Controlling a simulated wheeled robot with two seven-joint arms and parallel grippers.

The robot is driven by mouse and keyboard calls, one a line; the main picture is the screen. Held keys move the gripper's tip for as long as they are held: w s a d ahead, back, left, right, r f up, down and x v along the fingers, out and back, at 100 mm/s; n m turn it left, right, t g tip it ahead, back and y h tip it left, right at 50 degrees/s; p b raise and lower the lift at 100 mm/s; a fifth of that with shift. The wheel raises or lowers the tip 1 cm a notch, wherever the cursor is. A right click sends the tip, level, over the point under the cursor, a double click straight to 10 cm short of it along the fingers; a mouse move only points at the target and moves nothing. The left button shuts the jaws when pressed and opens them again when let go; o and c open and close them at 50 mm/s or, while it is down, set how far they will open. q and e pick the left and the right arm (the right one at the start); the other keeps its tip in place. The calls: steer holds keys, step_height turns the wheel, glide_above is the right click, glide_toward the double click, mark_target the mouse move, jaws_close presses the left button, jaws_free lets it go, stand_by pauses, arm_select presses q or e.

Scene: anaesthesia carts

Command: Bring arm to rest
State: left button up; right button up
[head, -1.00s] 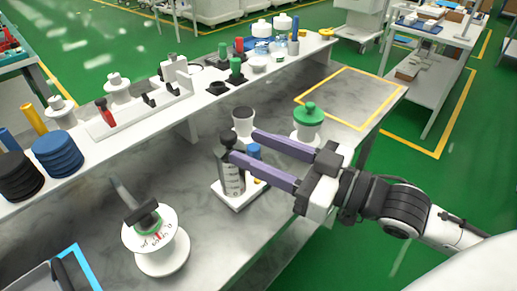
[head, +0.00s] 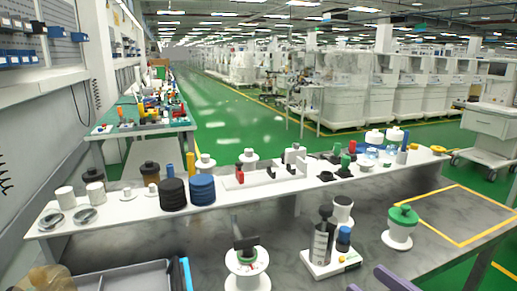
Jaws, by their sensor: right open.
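My left gripper is not in view.
The grey bench (head: 440,215) has a yellow-outlined bare area at right. A raised white shelf (head: 120,208) carries black and blue discs, cups and small parts. A white spool-like stand (head: 247,268) is at front centre; a grey tray (head: 130,280) is at front left.

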steer(key=d+f+m+g+h, duration=0.1)
steer(key=d+f+m+h, duration=0.15)
steer(key=f, duration=0.85)
steer(key=d+f+m+g+h, duration=0.1)
steer(key=f+h, duration=0.2)
steer(key=f, duration=0.8)
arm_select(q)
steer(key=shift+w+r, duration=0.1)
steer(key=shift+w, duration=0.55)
arm_select(e)
steer(key=s+a+f+g, duration=0.2)
steer(key=s+f, duration=0.4)
steer(key=f, duration=0.2)
steer(key=s+a+f+g+h, duration=0.1)
steer(key=s+a+f+g, duration=0.1)
steer(key=s+f, duration=0.4)
step_height(320, 180, down, 3)
steer(key=shift+a+m+g, duration=0.3)
steer(key=shift+a+m, duration=0.05)
steer(key=shift+a, duration=0.5)
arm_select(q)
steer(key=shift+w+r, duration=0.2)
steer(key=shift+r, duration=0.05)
arm_select(e)
steer(key=shift+w, duration=0.1)
